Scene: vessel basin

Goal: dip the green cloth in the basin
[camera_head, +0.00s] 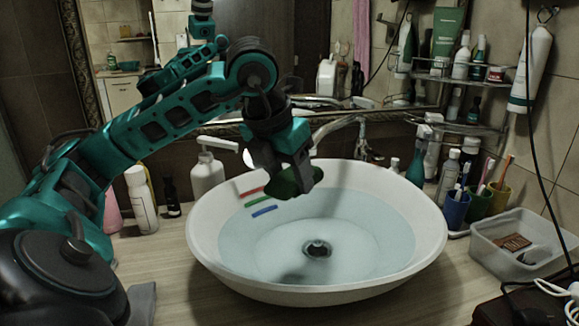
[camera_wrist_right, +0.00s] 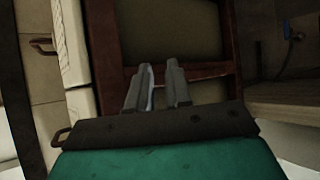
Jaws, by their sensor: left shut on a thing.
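The green cloth (camera_head: 284,186) is a small dark green bundle over the back part of the white basin (camera_head: 200,245). My left gripper (camera_head: 306,180) is shut on it and points down, with the cloth hanging around its fingertips. The cloth appears above the pale water (camera_head: 345,225) in the basin; the exact gap cannot be told. My right gripper (camera_wrist_right: 160,75) shows in the right wrist view, its two fingers a little apart with nothing between them. It faces brown wooden panels, away from the basin.
Red, green and blue stripes (camera_head: 257,200) mark the basin's inner left wall. A faucet (camera_head: 362,140) stands behind the basin. Bottles (camera_head: 143,200) stand at the left; cups (camera_head: 456,208) and a clear plastic box (camera_head: 520,245) stand at the right.

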